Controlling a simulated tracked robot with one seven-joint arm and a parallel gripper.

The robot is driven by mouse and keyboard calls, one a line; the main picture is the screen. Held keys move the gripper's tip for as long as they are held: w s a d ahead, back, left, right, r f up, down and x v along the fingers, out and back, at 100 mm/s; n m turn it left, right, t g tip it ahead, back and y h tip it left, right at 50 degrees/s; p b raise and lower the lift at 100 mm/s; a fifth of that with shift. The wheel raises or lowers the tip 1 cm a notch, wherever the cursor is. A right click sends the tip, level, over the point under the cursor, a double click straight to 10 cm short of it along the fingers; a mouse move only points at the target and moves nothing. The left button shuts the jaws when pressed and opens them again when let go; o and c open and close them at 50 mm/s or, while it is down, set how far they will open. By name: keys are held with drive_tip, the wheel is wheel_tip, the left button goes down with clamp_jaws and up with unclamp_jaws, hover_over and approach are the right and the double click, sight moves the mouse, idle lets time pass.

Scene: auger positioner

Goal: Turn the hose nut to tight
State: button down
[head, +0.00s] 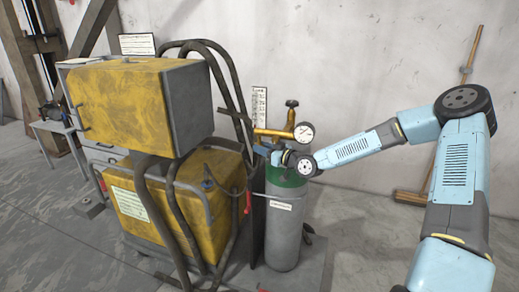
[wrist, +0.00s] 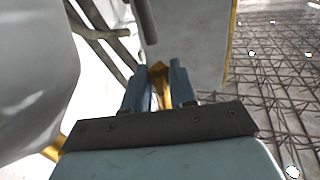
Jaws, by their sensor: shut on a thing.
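The hose nut (wrist: 158,71) is a small brass piece between the two blue fingers of my gripper (wrist: 160,84) in the wrist view. The fingers are shut on it, one on each side. The grey end of a hose (wrist: 146,22) shows just beyond the nut. In the head view my gripper (head: 263,151) reaches in from the right to the left side of the brass regulator (head: 272,132). The nut is too small and too hidden there to make out. How tight it is cannot be told.
The regulator carries a white dial gauge (head: 304,132) and stands above a grey gas cylinder (head: 284,235) with a green top. A yellow machine (head: 135,95) with thick dark hoses stands close on the left. A broom (head: 467,70) leans on the wall at right.

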drive_tip(key=shift+w+d+r, duration=0.1)
drive_tip(key=shift+w+d, duration=0.15)
drive_tip(key=shift+d, duration=0.05)
drive_tip(key=c, duration=1.2)
unclamp_jaws()
drive_tip(key=shift+o, duration=1.4)
drive_tip(key=shift+a, duration=0.1)
drive_tip(key=shift+s, duration=0.1)
drive_tip(key=v, duration=1.3)
drive_tip(key=shift+s+d, duration=0.25)
drive_tip(key=shift+s, duration=0.05)
